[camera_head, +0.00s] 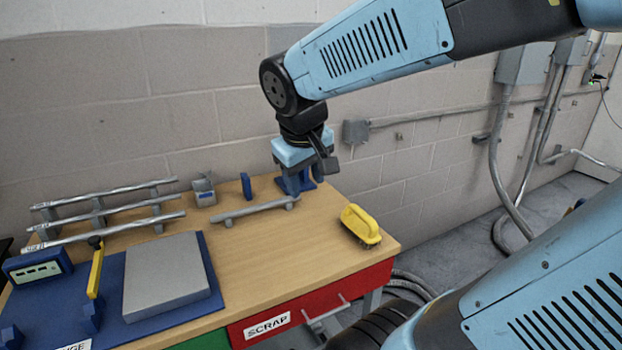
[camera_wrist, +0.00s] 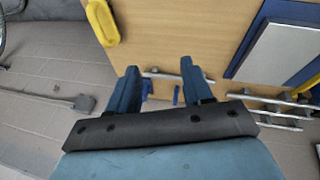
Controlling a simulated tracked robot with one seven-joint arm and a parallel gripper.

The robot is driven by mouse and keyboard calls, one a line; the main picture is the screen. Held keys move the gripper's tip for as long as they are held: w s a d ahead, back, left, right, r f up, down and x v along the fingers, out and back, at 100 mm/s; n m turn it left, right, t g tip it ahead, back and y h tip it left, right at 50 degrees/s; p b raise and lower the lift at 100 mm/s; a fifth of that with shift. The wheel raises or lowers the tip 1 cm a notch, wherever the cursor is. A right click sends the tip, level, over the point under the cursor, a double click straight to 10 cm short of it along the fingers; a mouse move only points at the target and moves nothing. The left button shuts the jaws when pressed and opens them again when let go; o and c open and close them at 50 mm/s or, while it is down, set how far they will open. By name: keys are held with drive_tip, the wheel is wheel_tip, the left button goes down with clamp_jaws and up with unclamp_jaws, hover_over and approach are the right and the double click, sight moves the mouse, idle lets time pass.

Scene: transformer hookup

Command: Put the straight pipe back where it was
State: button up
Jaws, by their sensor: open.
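A short grey straight pipe (camera_head: 255,211) lies on two low supports near the middle of the wooden bench. In the wrist view it (camera_wrist: 165,76) shows beyond and between my fingers. My gripper (camera_head: 296,183) is open and empty, pointing down near the right end of this pipe; its two blue fingers (camera_wrist: 158,68) are apart. I cannot tell the exact height of the fingertips above the bench. Several longer grey pipes (camera_head: 130,203) lie side by side on a stepped rack at the back left; they also show at the right of the wrist view (camera_wrist: 268,113).
A yellow-handled brush-like tool (camera_head: 361,225) stands at the bench's right edge. A small grey device (camera_head: 204,192) and a blue upright block (camera_head: 246,186) stand behind the pipe. A grey plate (camera_head: 165,275) lies on a blue mat at left. A brick wall (camera_head: 190,100) closes the back.

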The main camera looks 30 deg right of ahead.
drive_tip(key=s+a+r+m+t+y, duration=0.1)
drive_tip(key=s+r+t+y, duration=0.1)
drive_tip(key=s, duration=0.3)
drive_tip(key=shift+s+a+r+m, duration=0.15)
drive_tip(key=shift+a+r+m, duration=0.15)
drive_tip(key=shift+m, duration=0.1)
idle(0.9)
